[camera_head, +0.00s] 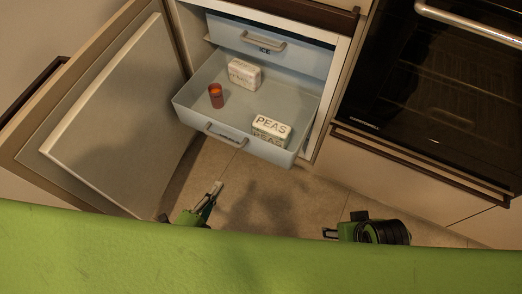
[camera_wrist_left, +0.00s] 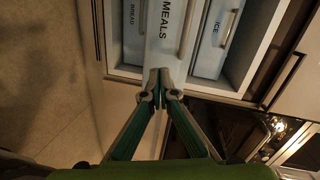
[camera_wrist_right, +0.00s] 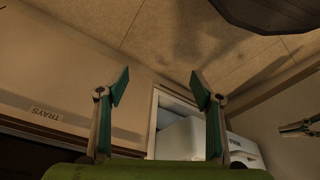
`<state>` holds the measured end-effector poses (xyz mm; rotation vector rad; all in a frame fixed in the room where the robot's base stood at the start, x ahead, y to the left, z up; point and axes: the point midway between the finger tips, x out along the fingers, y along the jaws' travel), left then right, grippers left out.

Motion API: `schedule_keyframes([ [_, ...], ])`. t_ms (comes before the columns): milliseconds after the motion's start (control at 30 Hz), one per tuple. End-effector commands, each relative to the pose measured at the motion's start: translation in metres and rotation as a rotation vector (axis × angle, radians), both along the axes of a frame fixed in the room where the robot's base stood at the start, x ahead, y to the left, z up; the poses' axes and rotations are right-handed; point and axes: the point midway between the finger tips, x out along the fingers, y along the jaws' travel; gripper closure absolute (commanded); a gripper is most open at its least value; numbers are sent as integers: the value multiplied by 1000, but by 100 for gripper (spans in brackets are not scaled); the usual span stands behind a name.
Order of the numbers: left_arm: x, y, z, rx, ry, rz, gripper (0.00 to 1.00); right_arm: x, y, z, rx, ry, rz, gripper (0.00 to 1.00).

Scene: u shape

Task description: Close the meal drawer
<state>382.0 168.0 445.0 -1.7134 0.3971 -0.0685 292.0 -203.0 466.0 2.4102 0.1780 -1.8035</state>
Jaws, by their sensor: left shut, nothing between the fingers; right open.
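The meal drawer (camera_head: 235,137) is a pale blue-grey bin pulled well out of the freezer. In the left wrist view its front, labelled MEALS (camera_wrist_left: 166,22), faces my left gripper. My left gripper (camera_head: 215,188) is shut and empty, below and in front of the drawer in the head view. In the left wrist view its fingertips (camera_wrist_left: 160,76) overlap the lower end of the front; contact is unclear. My right gripper (camera_head: 328,233) is open and empty, lower right of the drawer; its spread fingers show in the right wrist view (camera_wrist_right: 160,88).
The drawer holds a PEAS box (camera_head: 271,129), a white box (camera_head: 244,73) and a red cup (camera_head: 216,96). A shut ICE drawer (camera_head: 262,47) is above. The open freezer door (camera_head: 110,110) stands left. An oven (camera_head: 430,90) is right. Floor (camera_head: 260,195) in front is clear.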

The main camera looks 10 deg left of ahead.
Motion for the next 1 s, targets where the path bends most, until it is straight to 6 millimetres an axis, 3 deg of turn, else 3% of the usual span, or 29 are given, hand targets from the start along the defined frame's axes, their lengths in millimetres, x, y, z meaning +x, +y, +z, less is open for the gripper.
schedule_keyframes([
  [100, 3, -8, 19, 72, -137, -38, 100, -6, -1, 18, 2, -19, -1, 40],
  [267, 4, -12, 39, 120, -225, -56, 100, -12, -2, 34, 1, -25, -2, 40],
  [467, 23, -19, 43, 124, -236, -56, 100, -12, -2, 34, 1, -25, -3, 40],
  [633, 55, -31, 42, 124, -236, -56, 100, -12, -2, 27, 1, -25, -3, 40],
  [1000, 116, -53, 41, 122, -232, -57, 100, 53, 17, 44, 57, -292, 18, 40],
])
